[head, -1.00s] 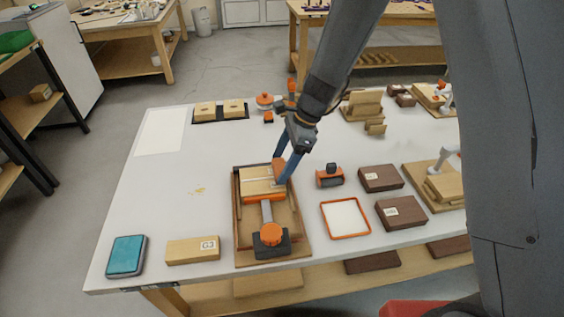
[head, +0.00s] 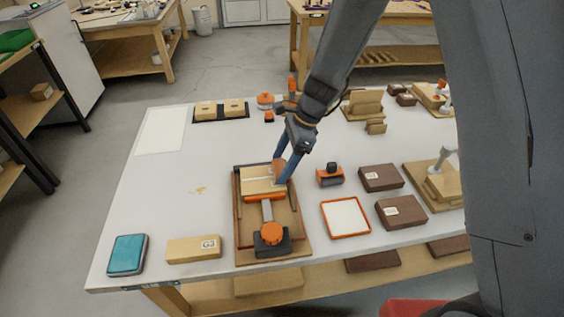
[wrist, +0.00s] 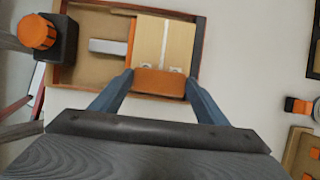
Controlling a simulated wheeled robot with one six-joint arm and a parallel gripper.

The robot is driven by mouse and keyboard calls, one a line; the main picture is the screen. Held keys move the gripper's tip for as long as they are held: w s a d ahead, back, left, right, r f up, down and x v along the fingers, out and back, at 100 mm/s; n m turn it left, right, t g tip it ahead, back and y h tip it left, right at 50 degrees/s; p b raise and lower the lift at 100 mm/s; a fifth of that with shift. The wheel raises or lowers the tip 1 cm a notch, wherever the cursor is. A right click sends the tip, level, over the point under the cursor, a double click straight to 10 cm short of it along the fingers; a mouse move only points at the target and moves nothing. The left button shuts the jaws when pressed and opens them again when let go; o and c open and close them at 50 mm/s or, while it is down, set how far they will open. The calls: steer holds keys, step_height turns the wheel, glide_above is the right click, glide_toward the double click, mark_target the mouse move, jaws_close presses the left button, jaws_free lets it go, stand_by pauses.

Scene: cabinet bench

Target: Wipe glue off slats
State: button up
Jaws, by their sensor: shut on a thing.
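My gripper (head: 282,171) is shut on an orange-brown block (wrist: 158,83), which spans between the blue fingertips in the wrist view. The block is at the right end of the pale wooden slats (head: 254,183); I cannot tell whether it touches them. Small whitish marks, perhaps glue (wrist: 146,66), show on the slats beside the block. The block and fingers hide part of the slats' end.
An orange-knobbed clamp (head: 271,236) stands at the tray's front. To the right are an orange-rimmed white tray (head: 345,217), an orange-and-black tool (head: 330,176) and dark blocks (head: 380,178). A wooden block (head: 194,249) and teal pad (head: 127,254) lie front left. The table's left middle is mostly clear.

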steer(key=shift+f, duration=0.55)
steer(key=shift+a, duration=0.1)
steer(key=shift+s+a+r, duration=0.1)
steer(key=shift+s+a, duration=0.15)
steer(key=shift+a, duration=0.55)
steer(key=shift+s+a+p, duration=0.35)
steer(key=shift+s+a, duration=0.05)
steer(key=shift+a, duration=1)
steer(key=shift+s+a+p, duration=0.3)
steer(key=shift+s+a, duration=0.05)
steer(key=shift+a, duration=1.1)
steer(key=shift+s+a+p, duration=0.35)
steer(key=shift+s+a, duration=0.05)
steer(key=shift+a, duration=1)
steer(key=shift+d, duration=0.15)
steer(key=shift+w+d, duration=0.3)
steer(key=shift+d, duration=0.7)
steer(key=shift+w+d, duration=0.25)
steer(key=shift+d, duration=0.75)
steer(key=shift+w+d+p, duration=0.15)
steer(key=shift+d, duration=0.35)
steer(key=shift+w+d+p, duration=0.15)
steer(key=shift+d, duration=0.35)
